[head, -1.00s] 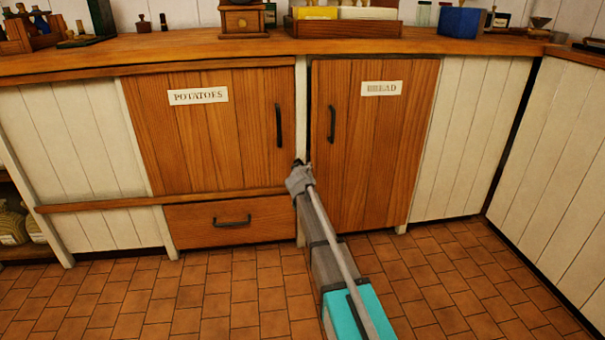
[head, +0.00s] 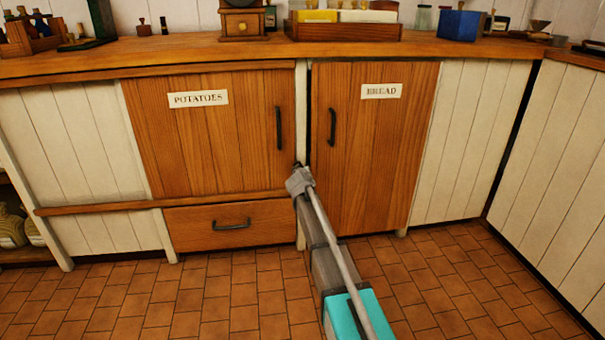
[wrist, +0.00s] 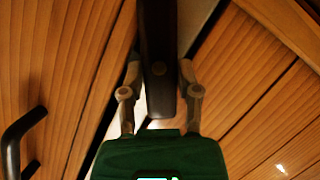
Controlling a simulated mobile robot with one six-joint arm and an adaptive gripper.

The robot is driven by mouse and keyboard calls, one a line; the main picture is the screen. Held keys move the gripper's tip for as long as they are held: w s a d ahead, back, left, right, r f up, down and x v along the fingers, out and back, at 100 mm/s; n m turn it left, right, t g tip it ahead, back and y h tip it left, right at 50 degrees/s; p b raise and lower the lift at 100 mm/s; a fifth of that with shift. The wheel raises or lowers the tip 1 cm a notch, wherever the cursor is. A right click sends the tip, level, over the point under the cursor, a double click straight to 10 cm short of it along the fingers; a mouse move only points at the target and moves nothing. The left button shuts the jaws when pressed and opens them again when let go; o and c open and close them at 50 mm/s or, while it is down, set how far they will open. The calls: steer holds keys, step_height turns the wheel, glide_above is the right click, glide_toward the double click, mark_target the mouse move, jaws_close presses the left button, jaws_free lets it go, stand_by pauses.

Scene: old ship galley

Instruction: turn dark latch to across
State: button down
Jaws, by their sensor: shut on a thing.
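The dark latch (wrist: 160,35) is a long dark bar with a round pivot head, seen close up in the wrist view. It lies over the pale post (wrist: 192,25) between two wooden doors, at a slant to the post. My gripper (wrist: 160,78) has one finger on each side of the bar and is shut on it. In the head view my gripper (head: 298,170) is at the post between the potatoes door (head: 215,135) and the bread door (head: 375,145), below their handles. There the latch is mostly hidden by my gripper.
Dark handles stand on the potatoes door (head: 278,128) and the bread door (head: 332,127), close above my gripper. A drawer (head: 195,215) is at lower left. The counter (head: 230,48) above holds boxes and jars. The tiled floor (head: 180,300) in front is clear.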

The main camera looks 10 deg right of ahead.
steer(key=shift+n+h+b, duration=0.3)
steer(key=shift+n+h, duration=0.1)
steer(key=shift+n, duration=0.1)
steer(key=shift+c, duration=1.6)
jaws_free()
steer(key=shift+m+y+p, duration=0.3)
steer(key=shift+m, duration=0.2)
